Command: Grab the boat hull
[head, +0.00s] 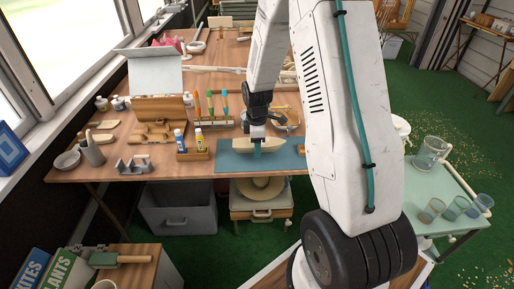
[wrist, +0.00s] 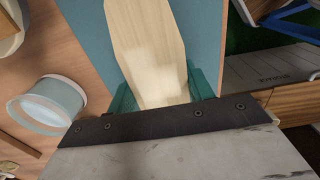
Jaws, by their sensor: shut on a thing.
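The boat hull (head: 230,145) is a pale wooden piece with a pointed end, above the blue mat (head: 284,162) on the wooden table. In the wrist view the hull (wrist: 146,45) runs from the top of the picture down between the green fingers. My gripper (head: 257,150) is shut on the hull, with one finger on each side of it. The gripper also shows in the wrist view (wrist: 163,92). I cannot tell whether the hull touches the mat.
Glue bottles in a wooden holder (head: 194,156) stand left of the mat. A rack of colored tools (head: 212,122) is behind. A grey bin (head: 178,208) sits below the table. A glass-topped cart (head: 447,190) with a pitcher is at the right.

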